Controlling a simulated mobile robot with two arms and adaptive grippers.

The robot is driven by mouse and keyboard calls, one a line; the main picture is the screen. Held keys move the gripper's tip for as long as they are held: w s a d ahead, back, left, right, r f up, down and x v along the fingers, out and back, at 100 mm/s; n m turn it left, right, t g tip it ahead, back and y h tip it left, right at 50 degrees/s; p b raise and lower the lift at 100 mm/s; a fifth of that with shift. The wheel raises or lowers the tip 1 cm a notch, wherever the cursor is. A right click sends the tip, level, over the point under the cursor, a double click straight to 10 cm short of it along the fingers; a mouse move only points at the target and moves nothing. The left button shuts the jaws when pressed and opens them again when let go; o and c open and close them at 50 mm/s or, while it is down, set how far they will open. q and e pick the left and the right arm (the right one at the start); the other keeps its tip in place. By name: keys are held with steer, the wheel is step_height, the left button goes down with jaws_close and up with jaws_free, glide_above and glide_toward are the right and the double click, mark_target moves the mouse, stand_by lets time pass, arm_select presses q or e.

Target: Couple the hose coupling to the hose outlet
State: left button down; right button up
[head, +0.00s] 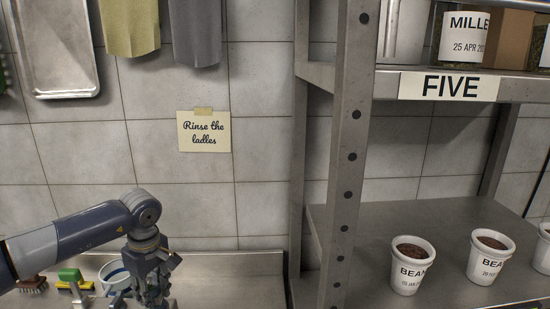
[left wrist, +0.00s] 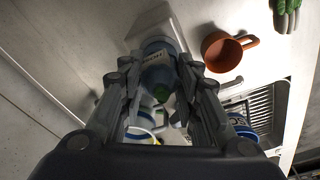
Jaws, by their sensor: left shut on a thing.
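My left gripper (head: 152,296) points down at the bottom of the head view, its tips partly cut off by the frame edge. In the left wrist view its fingers (left wrist: 158,72) close around a blue-grey, rounded piece (left wrist: 157,76) with a pale label and a green part at its near end. I cannot tell for sure whether this piece is the hose coupling. I cannot make out the hose outlet in either view. My right gripper is not in view.
A steel shelf (head: 340,170) with bean pots (head: 411,266) stands on the right. A white-and-blue tub (head: 115,274) and brushes (head: 75,284) are beside my left gripper. The left wrist view shows an orange-brown pan (left wrist: 222,50), a green glove (left wrist: 286,14) and a drain rack (left wrist: 262,106).

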arm_select(q)
steer(key=shift+s+f, duration=0.1)
steer(key=shift+f, duration=0.15)
